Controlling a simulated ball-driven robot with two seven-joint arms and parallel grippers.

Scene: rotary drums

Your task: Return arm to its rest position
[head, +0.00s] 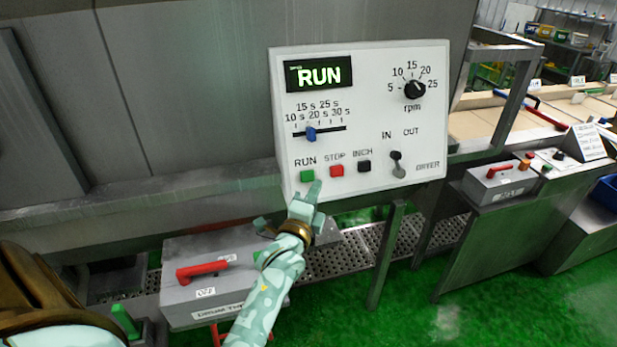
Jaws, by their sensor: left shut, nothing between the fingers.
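My left gripper (314,190) is shut and empty. Its fingertips are just below and right of the green RUN button (306,175) on the white control panel (440,110); I cannot tell whether they touch the panel. My left arm reaches up to it from the bottom of the view. The panel's display (319,75) reads RUN in green. My right gripper is not in view.
The panel also has a red STOP button (337,170), a black INCH button (364,166), a blue slider (311,134), an rpm knob (414,90) and a dryer lever (398,164). A grey box with a red handle (202,270) stands below left. Green floor (400,310) lies at the lower right.

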